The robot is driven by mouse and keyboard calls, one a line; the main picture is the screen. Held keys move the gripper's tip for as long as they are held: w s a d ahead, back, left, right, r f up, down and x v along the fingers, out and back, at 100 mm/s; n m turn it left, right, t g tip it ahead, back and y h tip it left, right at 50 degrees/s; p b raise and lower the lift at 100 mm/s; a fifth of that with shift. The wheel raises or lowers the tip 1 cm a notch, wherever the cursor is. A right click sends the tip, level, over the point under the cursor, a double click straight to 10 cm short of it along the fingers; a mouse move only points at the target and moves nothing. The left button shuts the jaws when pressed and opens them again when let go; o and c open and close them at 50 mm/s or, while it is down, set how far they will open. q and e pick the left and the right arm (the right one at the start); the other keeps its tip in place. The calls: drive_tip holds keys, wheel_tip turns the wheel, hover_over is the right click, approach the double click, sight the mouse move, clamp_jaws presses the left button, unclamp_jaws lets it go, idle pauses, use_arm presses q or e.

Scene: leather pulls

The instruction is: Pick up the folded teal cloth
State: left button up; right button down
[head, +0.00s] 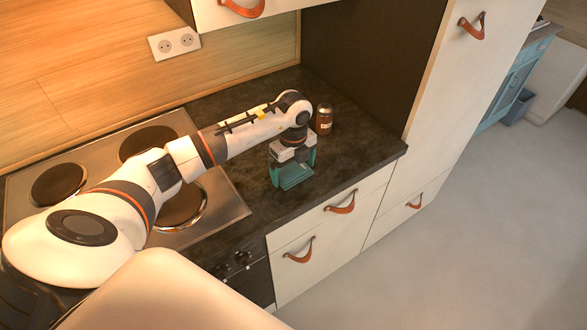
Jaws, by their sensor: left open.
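The folded teal cloth (292,178) lies on the dark countertop, to the right of the stove and near the counter's front edge. My left gripper (291,165) points down directly over the cloth and hides part of it. Its jaws are open, with the cloth below and around the fingertips. The fingertips are small and partly hidden, so I cannot tell whether they touch the cloth. My right gripper is not in view.
A brown jar (324,120) stands on the counter just behind the left wrist. A stove (228,205) with several round hotplates lies under my left arm. Cabinet fronts with leather pulls (341,207) drop below the counter edge. Dark counter (360,150) is clear to the right.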

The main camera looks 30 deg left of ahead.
sight(294, 169)
use_arm(q)
drive_tip(key=c, duration=0.7)
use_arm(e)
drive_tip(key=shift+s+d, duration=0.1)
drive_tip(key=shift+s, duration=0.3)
use_arm(q)
drive_tip(key=shift+w+r, duration=0.1)
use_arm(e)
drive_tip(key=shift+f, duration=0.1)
use_arm(q)
wheel_tip(294, 169, up, 9)
drive_tip(key=shift+r+b, duration=0.15)
drive_tip(key=shift+b, duration=1.05)
drive_tip(key=shift+r, duration=0.3)
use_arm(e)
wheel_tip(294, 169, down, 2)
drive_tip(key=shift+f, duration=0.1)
use_arm(q)
drive_tip(key=shift+o, duration=1)
drive_tip(key=shift+c, duration=0.6)
